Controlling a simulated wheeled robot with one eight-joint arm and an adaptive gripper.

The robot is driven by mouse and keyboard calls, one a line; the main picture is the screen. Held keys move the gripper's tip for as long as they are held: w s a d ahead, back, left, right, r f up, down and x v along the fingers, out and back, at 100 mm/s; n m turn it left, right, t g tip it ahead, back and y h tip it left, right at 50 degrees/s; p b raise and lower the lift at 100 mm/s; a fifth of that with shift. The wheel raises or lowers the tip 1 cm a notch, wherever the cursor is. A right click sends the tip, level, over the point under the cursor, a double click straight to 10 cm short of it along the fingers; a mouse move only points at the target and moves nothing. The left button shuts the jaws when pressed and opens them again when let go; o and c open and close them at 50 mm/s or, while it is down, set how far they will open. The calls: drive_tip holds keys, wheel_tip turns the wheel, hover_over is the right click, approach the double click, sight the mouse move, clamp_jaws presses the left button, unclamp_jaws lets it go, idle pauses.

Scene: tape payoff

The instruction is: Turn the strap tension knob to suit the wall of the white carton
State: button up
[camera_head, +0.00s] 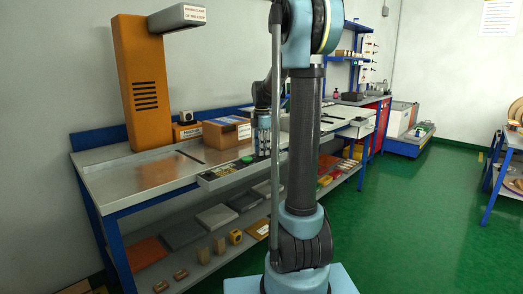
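An orange machine (144,85) with a grey overhanging head (181,17) stands on the left of the bench. I cannot make out a tension knob on it. I see no carton that is clearly white. My gripper (264,152) hangs down over the bench, right of the brown carton and apart from the orange machine. Its fingers are small and partly hidden by my arm, so I cannot tell their opening.
The steel bench top (130,178) is mostly clear in front of the machine. A shallow tray (205,181) of small items lies along the front edge. The lower shelf (205,262) holds flat slabs and small blocks. Green floor (410,220) is open at the right.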

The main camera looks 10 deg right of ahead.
clamp_jaws()
